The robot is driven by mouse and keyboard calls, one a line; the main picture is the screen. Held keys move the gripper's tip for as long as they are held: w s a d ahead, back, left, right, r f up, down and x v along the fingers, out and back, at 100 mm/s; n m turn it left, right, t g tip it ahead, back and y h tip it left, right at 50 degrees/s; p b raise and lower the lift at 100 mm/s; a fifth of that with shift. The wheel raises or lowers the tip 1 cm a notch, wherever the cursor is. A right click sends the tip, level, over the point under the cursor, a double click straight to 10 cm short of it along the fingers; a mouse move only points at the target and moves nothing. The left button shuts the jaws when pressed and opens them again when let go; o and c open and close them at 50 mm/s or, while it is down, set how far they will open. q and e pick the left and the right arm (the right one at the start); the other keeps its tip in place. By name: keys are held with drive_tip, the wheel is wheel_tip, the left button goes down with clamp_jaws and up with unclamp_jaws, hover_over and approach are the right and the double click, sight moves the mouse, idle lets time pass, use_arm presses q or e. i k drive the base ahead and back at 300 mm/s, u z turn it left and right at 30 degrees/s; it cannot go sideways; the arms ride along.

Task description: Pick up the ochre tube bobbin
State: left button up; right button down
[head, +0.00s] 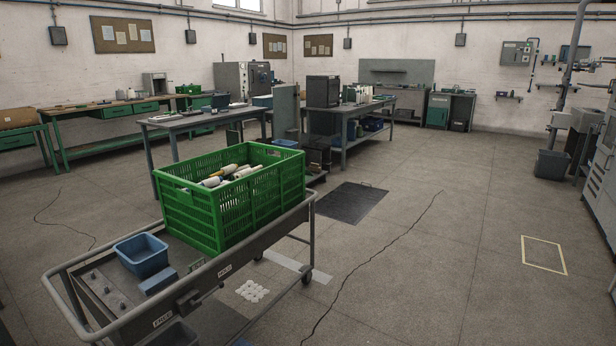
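A green plastic crate (272,211) stands on a grey trolley (205,268) left of centre. The lower part of the pile is hidden by the crate walls. Neither of my grippers is in view.
A blue bin (142,255) sits at the trolley's near left end, inside a tubular rail. A dark mat (350,202) lies behind. Workbenches line the back. The floor at right is mostly clear.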

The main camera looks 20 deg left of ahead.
sight(228, 169)
drive_tip(key=z, duration=0.6)
drive_tip(key=i, duration=2.1)
drive_tip(key=u, duration=0.2)
drive_tip(key=i, duration=2)
drive_tip(key=u, duration=0.45)
drive_tip(key=i, duration=2)
drive_tip(key=u, duration=1.45)
drive_tip(key=i, duration=1.1)
drive_tip(key=u, duration=1.3)
